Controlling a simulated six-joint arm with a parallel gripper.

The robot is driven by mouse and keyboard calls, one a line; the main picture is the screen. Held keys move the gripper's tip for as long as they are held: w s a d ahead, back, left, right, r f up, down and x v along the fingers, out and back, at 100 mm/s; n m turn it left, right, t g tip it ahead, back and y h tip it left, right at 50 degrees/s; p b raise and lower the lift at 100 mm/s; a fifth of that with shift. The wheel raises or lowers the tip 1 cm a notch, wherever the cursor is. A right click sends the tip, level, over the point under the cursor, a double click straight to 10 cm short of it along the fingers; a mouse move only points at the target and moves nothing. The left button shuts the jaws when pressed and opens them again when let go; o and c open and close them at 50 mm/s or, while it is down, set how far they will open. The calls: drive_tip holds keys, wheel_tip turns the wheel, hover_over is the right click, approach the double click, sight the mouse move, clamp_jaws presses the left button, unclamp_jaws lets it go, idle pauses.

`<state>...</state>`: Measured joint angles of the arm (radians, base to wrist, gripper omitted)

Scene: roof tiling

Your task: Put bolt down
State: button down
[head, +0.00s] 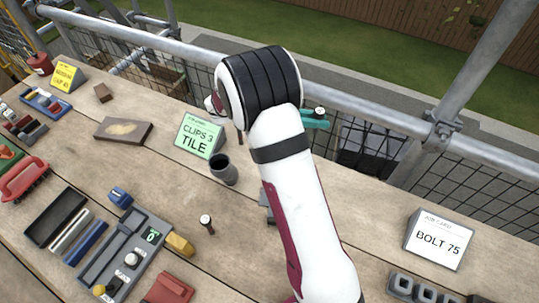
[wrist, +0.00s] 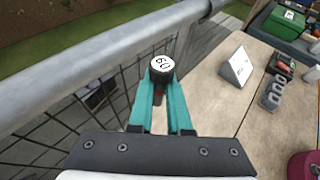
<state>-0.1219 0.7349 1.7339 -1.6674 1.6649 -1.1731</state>
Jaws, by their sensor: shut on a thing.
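My gripper (wrist: 162,92) has teal fingers shut on a bolt (wrist: 162,64) with a dark head and a white top that reads 60. In the head view, the gripper (head: 315,120) and the bolt's white top (head: 319,111) show just right of my wrist, near the scaffold rail at the far edge of the bench. The bolt's shank is mostly hidden between the fingers. A white job card (head: 440,240) reading BOLT 75 stands at the right. Another white-topped bolt (head: 206,222) stands on the bench at centre left.
A grey rack with holes (head: 425,290) lies in front of the card. A dark cup (head: 224,170) and a green CLIPS 3 TILE card (head: 199,137) stand left of my arm. A metal rail (head: 375,110) runs behind the bench. Bare wood (head: 375,220) lies between my arm and the white card.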

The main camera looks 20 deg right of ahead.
wheel_tip(320, 180, up, 7)
drive_tip(key=s+f+m+g+y, duration=0.6)
drive_tip(key=s+f+m+g, duration=0.2)
drive_tip(key=s+m+g, duration=0.3)
drive_tip(key=s+a+f+m+y, duration=0.3)
drive_tip(key=a+m+y, duration=0.5)
drive_tip(key=m+y, duration=0.5)
wheel_tip(320, 180, up, 11)
drive_tip(key=m+t+y, duration=0.3)
drive_tip(key=m+t, duration=1.9)
drive_tip(key=t, duration=0.1)
hover_over(314, 133)
drive_tip(key=shift+w+d+f, duration=0.15)
drive_tip(key=shift+d, duration=0.15)
wheel_tip(314, 133, down, 11)
drive_tip(key=shift+a+r, duration=0.15)
drive_tip(key=shift+r, duration=0.05)
drive_tip(key=w+a+f, duration=0.2)
drive_tip(key=a, duration=0.1)
drive_tip(key=w+a+f, duration=0.2)
drive_tip(key=f, duration=0.1)
drive_tip(key=w+a+f, duration=0.2)
drive_tip(key=w+a, duration=0.1)
drive_tip(key=shift+a+f, duration=0.2)
drive_tip(key=shift+a, duration=0.15)
drive_tip(key=shift+w+a+f, duration=0.1)
drive_tip(key=shift+f, duration=1)
drive_tip(key=shift+w+a+f, duration=0.1)
drive_tip(key=shift+f, duration=1)
